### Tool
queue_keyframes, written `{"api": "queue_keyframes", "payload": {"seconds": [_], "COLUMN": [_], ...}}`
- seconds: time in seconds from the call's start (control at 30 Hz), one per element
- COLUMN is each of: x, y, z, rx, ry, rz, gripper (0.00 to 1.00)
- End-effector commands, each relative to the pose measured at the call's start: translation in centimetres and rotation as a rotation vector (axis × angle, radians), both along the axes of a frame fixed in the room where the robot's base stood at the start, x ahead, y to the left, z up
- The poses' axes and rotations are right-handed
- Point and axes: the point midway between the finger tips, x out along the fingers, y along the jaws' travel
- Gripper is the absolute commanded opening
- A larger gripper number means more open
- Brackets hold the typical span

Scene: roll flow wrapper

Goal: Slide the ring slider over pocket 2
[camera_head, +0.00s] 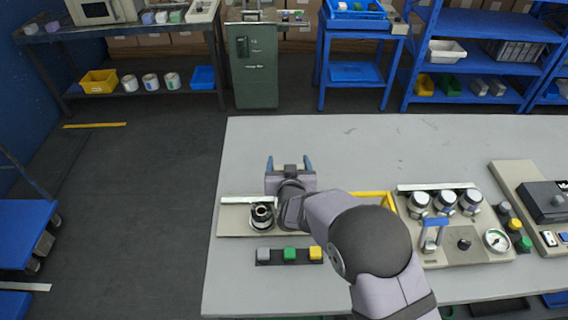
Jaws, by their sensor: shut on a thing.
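My gripper (290,163) is over the white table, at the far edge of a pale base plate (232,217). Its two blue fingertips stand apart and point away from the camera. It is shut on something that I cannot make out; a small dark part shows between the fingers. A dark round piece with a pale ring top (262,215) stands on the base plate, left of my wrist. I cannot tell whether it is the ring slider. My wrist and forearm hide the middle of the plate, and I cannot make out pocket 2.
A yellow frame (388,199) shows just right of my forearm. Grey, green and yellow buttons (290,254) lie in front of the plate. Right of my arm are several capped jars (444,202), a blue-handled clamp (433,229) and a gauge (496,240). The table's back area is clear.

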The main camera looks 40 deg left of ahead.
Motion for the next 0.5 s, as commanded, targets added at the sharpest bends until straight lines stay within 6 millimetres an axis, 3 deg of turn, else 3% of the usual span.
{"api": "queue_keyframes", "payload": {"seconds": [0.03, 0.07, 0.1, 0.5], "x": [0.04, 0.03, 0.03, -0.16], "y": [0.04, 0.05, 0.05, -0.09], "z": [0.13, 0.13, 0.13, 0.12], "rx": [0.001, 0.001, 0.001, 0.000], "ry": [-0.001, -0.001, -0.001, 0.000], "rz": [0.000, 0.000, 0.000, 0.000], "gripper": [0.30, 0.77, 0.87, 0.89]}}
